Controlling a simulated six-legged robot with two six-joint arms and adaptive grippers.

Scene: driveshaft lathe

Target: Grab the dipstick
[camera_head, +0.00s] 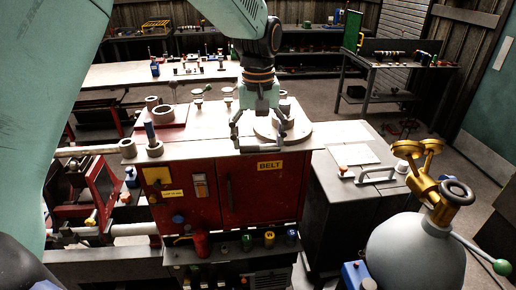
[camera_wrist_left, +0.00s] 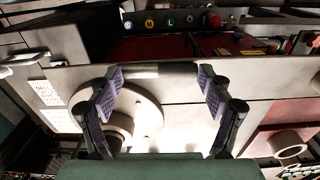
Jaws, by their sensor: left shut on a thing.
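My left gripper (camera_head: 261,143) is low over the front edge of the red cabinet's top. Its fingers stand well apart, and a short grey bar (camera_wrist_left: 145,70) lies crosswise between the fingertips in the left wrist view. The gripper is shut on this bar; I cannot tell whether it is the dipstick. A thin blue-grey upright rod (camera_head: 150,132) stands in a grey collar (camera_head: 154,149) at the left of the cabinet top, apart from the gripper. No other piece is clearly recognisable as the dipstick. My right gripper is not in view.
The red cabinet (camera_head: 229,195) has a BELT label and a row of coloured knobs below. A round grey plate (camera_head: 300,131) lies beside the gripper. A grey cabinet (camera_head: 350,205) stands at right, near a round tank (camera_head: 415,255) with gold fittings. Open floor lies behind.

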